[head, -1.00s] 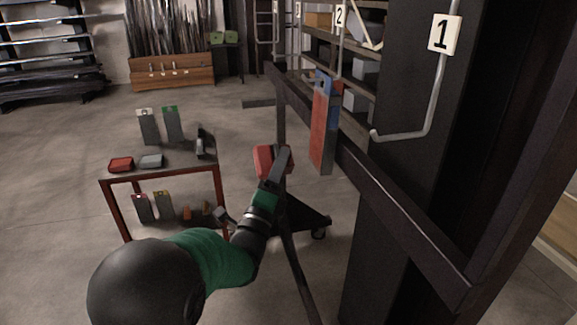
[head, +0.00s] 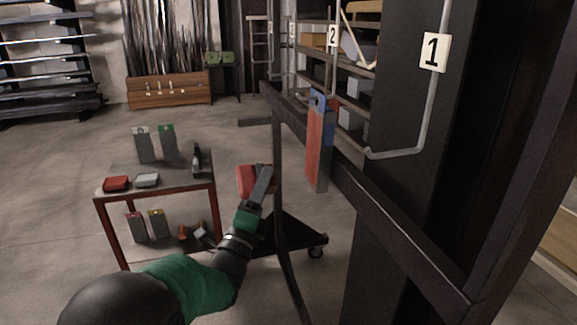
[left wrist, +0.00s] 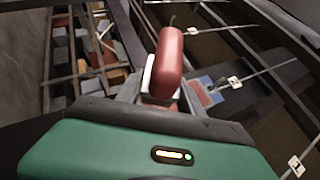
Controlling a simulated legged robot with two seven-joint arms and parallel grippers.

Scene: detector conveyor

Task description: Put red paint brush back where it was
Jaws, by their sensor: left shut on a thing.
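The red paint brush (head: 247,181) is in my left gripper (head: 262,180), held in the air left of the dark rail. In the left wrist view its rounded red handle (left wrist: 169,58) stands up between the fingers of my left gripper (left wrist: 158,98), with a pale part below the handle. The rest of the brush is hidden by the fingers. My right gripper is in neither view.
A dark rail (head: 385,215) runs along the right, with a red and blue piece (head: 319,145) hanging on it. A red-framed table (head: 160,189) at left holds a red item (head: 116,184), a grey item and several upright boxes. Posts carry number plates (head: 434,52).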

